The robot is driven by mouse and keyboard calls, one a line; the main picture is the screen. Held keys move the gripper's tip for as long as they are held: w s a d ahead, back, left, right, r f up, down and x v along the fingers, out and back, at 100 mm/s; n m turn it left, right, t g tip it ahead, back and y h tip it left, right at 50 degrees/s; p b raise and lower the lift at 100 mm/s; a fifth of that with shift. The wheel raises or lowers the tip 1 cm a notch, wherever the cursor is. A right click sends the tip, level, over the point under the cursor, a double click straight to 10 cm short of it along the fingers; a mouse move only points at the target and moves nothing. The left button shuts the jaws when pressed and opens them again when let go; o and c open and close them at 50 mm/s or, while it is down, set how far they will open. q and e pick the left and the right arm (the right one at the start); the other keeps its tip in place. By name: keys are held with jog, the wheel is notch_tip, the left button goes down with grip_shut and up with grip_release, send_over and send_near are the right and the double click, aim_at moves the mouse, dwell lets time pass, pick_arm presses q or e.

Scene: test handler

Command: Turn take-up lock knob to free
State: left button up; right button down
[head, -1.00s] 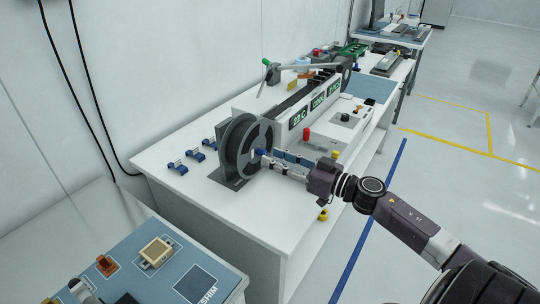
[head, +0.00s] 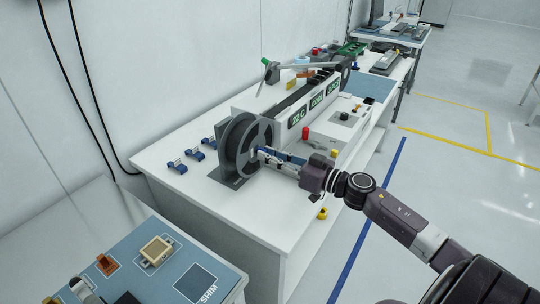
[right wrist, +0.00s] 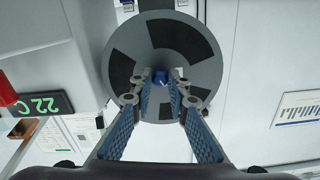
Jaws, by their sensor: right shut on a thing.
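The take-up lock knob (right wrist: 161,77) is a small blue knob at the centre of a grey reel (right wrist: 122,68). In the head view the reel (head: 232,145) stands upright on a dark bracket at the near end of the white machine. My right gripper (right wrist: 161,80) is shut on the knob, with a fingertip at each side of it. In the head view my right gripper (head: 262,152) reaches in from the right and its fingers cover most of the knob. My left gripper is not in view.
Several blue clips (head: 177,167) lie on the white table left of the reel. A red cylinder (head: 306,133) and a yellow piece (head: 322,214) are near my right arm. Green displays (head: 316,103) line the machine. A blue mat (head: 165,265) with parts lies in front.

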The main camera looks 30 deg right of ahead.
jog(key=shift+n, duration=0.3)
jog(key=shift+a+r+n+b, duration=0.15)
jog(key=shift+n+b, duration=0.7)
jog(key=shift+n, duration=4.05)
jog(key=shift+d+r+n+b, duration=0.1)
jog(key=shift+n+b, duration=0.75)
jog(key=shift+n, duration=4.05)
jog(key=shift+a+r+n+b, duration=0.15)
jog(key=shift+n+b, duration=0.7)
jog(key=shift+n, duration=4.05)
jog(key=c, duration=1.8)
grip_release()
jog(key=shift+c, duration=0.2)
